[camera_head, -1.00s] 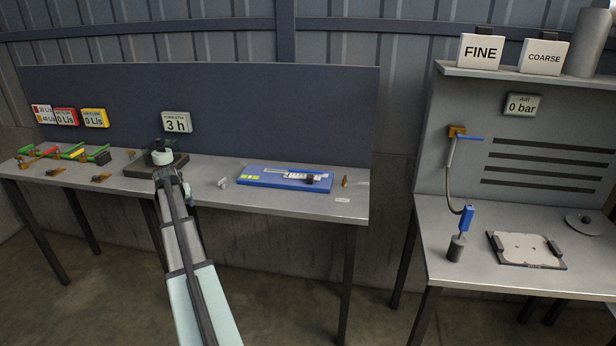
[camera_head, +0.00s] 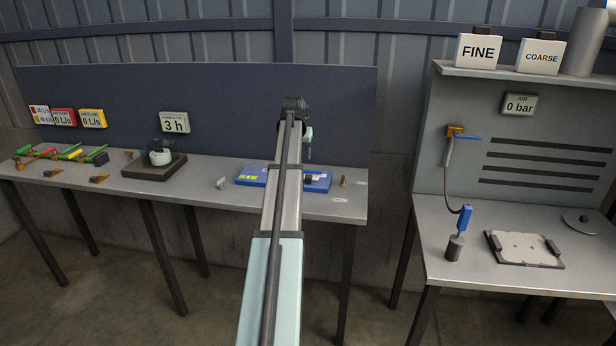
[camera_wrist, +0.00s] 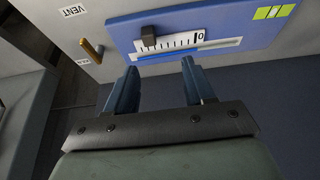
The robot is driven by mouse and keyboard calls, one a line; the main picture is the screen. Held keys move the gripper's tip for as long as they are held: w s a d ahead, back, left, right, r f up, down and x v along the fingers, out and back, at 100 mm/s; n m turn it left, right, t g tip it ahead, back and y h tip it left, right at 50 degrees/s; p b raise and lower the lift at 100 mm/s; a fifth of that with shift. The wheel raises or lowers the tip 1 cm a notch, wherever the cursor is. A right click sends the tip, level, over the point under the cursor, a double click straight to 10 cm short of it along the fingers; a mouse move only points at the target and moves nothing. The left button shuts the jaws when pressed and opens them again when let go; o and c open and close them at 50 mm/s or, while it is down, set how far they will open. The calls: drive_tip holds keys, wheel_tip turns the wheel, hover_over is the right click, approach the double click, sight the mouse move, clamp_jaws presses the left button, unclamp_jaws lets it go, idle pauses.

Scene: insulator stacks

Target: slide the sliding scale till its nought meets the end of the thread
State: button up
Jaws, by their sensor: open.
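The blue board (camera_head: 252,176) lies on the left bench, partly hidden behind my arm; it also shows in the wrist view (camera_wrist: 262,35). On it, the white sliding scale (camera_wrist: 178,41) has black ticks, a 0 at its right end and a dark knob (camera_wrist: 149,37) near its left end. The thread (camera_wrist: 165,54) is a blue line in a slim tube along the scale; where exactly it ends is hard to tell, somewhere near the 0. My gripper (camera_wrist: 158,78) is open and empty, its two blue fingers apart, above the board. In the head view my gripper (camera_head: 308,153) is above the board's right part.
A small pale fitting (camera_head: 221,183) lies left of the board. A dark block with a pale round pot (camera_head: 160,157) stands further left. The back panel (camera_head: 220,100) rises behind.

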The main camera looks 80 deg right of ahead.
sight(308, 177)
drive_tip(key=x, duration=0.4)
drive_tip(key=s+x, duration=0.1)
drive_tip(key=x, duration=0.3)
drive_tip(key=s+x, duration=0.1)
drive_tip(key=x, duration=0.4)
drive_tip(key=shift+d, duration=0.1)
drive_tip(key=shift+c, duration=0.2)
drive_tip(key=shift+s, duration=0.1)
clamp_jaws()
idle(0.3)
